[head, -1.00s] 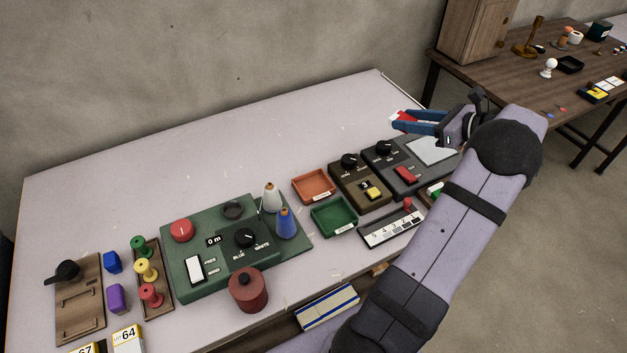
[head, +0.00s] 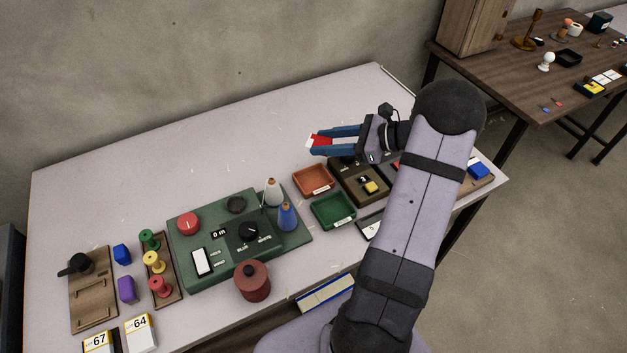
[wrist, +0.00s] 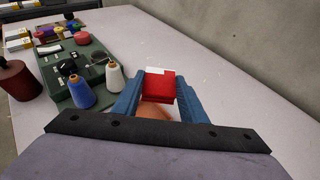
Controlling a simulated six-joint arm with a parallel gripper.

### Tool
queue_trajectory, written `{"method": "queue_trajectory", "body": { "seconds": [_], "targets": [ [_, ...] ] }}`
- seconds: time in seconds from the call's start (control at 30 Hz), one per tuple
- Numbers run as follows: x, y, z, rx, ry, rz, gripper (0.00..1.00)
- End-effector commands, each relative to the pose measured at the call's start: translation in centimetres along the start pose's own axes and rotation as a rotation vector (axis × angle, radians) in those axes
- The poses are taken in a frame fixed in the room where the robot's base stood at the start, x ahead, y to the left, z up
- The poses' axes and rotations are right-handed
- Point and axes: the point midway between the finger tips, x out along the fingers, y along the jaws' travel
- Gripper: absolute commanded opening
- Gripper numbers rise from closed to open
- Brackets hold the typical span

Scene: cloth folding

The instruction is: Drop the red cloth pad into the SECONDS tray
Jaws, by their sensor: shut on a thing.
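My gripper (head: 313,143) is shut on the red cloth pad (head: 321,142), which has a white part at its outer end. In the wrist view the pad (wrist: 159,89) sits between the two blue fingers. The gripper is raised above the table, pointing left. An orange-brown tray (head: 300,191) and a green tray (head: 318,220) stand below it on the table, each with a small label too small to read. In the wrist view an orange-brown surface (wrist: 155,110) shows below the pad, partly hidden by my gripper.
A green winding machine (head: 190,270) with a white cone (head: 272,194) and a blue cone (head: 287,218) stands left of the trays. A dark box with a yellow button (head: 370,187) is to their right. My arm hides much of the right side. The table's back is clear.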

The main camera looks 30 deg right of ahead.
Motion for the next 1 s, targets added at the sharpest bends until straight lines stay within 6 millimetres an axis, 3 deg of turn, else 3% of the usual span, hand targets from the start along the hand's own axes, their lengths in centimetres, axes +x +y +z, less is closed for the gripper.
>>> {"method": "queue_trajectory", "body": {
  "seconds": [0.27,0.73,1.0],
  "targets": [
    [0.4,0.0,-0.9,0.001,0.000,0.001,0.17],
    [2.0,0.0,-4.9,0.001,0.000,0.000,0.17],
    [2.3,0.0,-5.6,0.001,0.000,0.000,0.17]
  ]
}}
